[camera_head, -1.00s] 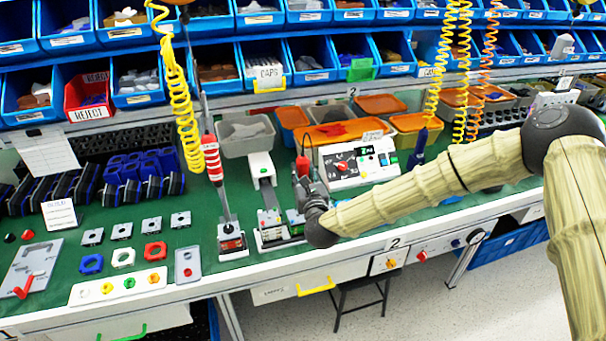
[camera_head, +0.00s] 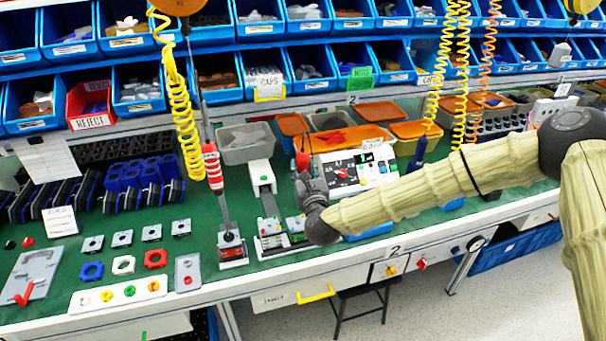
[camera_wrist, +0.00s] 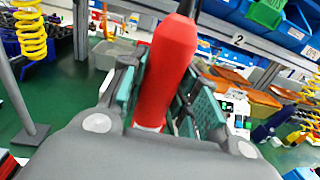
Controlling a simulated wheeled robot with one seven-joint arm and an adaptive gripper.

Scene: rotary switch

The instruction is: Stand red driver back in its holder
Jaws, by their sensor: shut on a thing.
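The red driver (camera_wrist: 167,72) stands roughly upright between the green finger pads of my gripper (camera_wrist: 160,115) in the wrist view, with a pale band near its lower end. My gripper is shut on it. In the head view the red driver (camera_head: 302,159) shows above my dark gripper (camera_head: 303,185), in front of the white control box. Its lower tip is hidden by my gripper. A blue driver (camera_head: 417,153) stands upright to the right of the control box; it also shows in the wrist view (camera_wrist: 272,126). I cannot make out the red driver's holder.
A white control box (camera_head: 357,167) stands behind my gripper. A white fixture (camera_head: 268,225) sits left of my gripper. Orange-lidded bins (camera_head: 350,138) line the back.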

